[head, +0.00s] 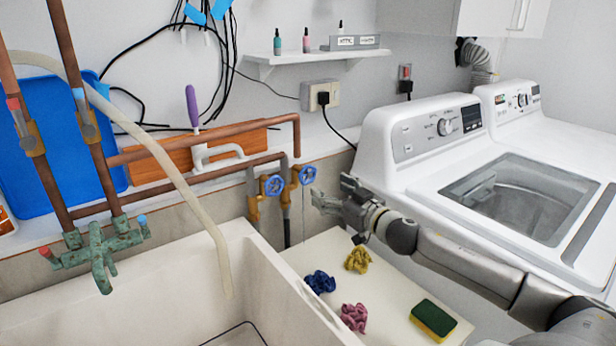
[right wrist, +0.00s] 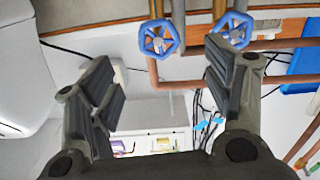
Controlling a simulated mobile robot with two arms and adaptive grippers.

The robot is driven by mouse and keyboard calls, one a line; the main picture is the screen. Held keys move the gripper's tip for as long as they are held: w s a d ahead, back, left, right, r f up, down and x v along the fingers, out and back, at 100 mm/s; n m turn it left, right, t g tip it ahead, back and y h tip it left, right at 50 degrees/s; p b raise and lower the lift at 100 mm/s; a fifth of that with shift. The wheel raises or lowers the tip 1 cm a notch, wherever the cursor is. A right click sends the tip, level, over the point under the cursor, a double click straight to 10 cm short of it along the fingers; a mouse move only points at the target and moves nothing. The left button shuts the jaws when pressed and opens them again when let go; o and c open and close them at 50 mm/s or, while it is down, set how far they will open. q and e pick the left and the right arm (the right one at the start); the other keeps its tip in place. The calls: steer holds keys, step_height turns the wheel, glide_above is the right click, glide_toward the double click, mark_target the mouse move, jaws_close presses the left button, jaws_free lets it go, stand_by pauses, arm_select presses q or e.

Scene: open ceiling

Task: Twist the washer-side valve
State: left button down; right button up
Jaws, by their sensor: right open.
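Two blue valve handwheels sit on brass bodies at the wall behind the sink. The washer-side valve (head: 307,175) is the right one in the head view; in the right wrist view it is the left wheel (right wrist: 157,39). The other valve (head: 273,185) is nearer the sink and shows in the right wrist view (right wrist: 232,28), partly behind a finger. My right gripper (head: 332,192) is open and empty, just right of and slightly below the washer-side valve, apart from it. In the right wrist view its fingers (right wrist: 160,72) spread below that wheel. My left gripper is out of view.
The washer (head: 430,135) stands to the right of the valves. Copper pipes (head: 225,130) run along the wall. The white sink (head: 262,285) is at front left. Cloths (head: 358,260) and a sponge (head: 433,320) lie on the pale surface below my right arm.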

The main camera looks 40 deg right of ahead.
mark_target(309, 175)
steer(key=shift+m, duration=0.4)
steer(key=shift+w+d+r+b, duration=0.1)
steer(key=shift+w+d+b, duration=0.05)
steer(key=shift+w, duration=0.75)
steer(key=shift+w+d+r+b, duration=0.1)
steer(key=shift+w+d+b, duration=0.05)
steer(key=shift+w, duration=0.7)
steer(key=shift+w+d+b, duration=0.15)
steer(key=shift+w, duration=0.75)
steer(key=shift+w+d+p, duration=0.15)
steer(key=shift+w+p, duration=0.15)
steer(key=shift+w, duration=1)
steer(key=shift+w+d+p, duration=0.1)
steer(key=shift+w+p, duration=0.15)
steer(key=shift+w, duration=1.05)
steer(key=shift+f, duration=0.1)
steer(key=c, duration=1)
steer(key=shift+c, duration=0.2)
